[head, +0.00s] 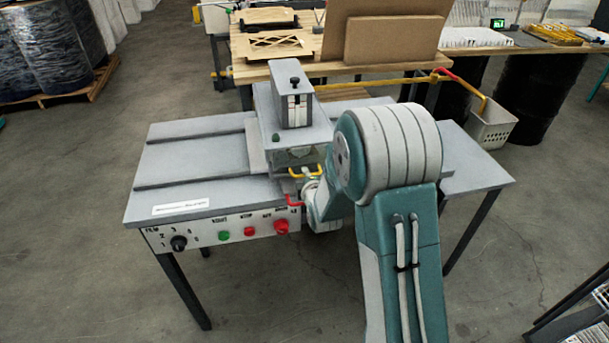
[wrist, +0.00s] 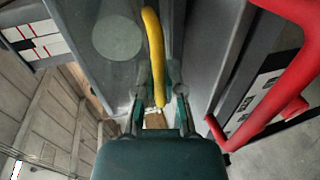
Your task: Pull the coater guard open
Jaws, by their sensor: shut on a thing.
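The coater (head: 205,165) is a grey table-like machine with a raised housing at its middle. The coater guard (head: 292,157) is a see-through panel at the front of that housing, and it fills the upper middle of the wrist view (wrist: 105,65). Its yellow bar handle (wrist: 153,45) runs down between my fingers. My gripper (wrist: 159,95) is shut on the yellow handle near its lower end. In the head view the handle (head: 299,175) shows just left of my wrist, and my arm hides part of the machine's right side.
A red handle (wrist: 298,70) stands close to the right of my gripper; it also shows in the head view (head: 293,201). The front panel has a green button (head: 224,236), red buttons and a black knob (head: 178,243). Open floor lies in front.

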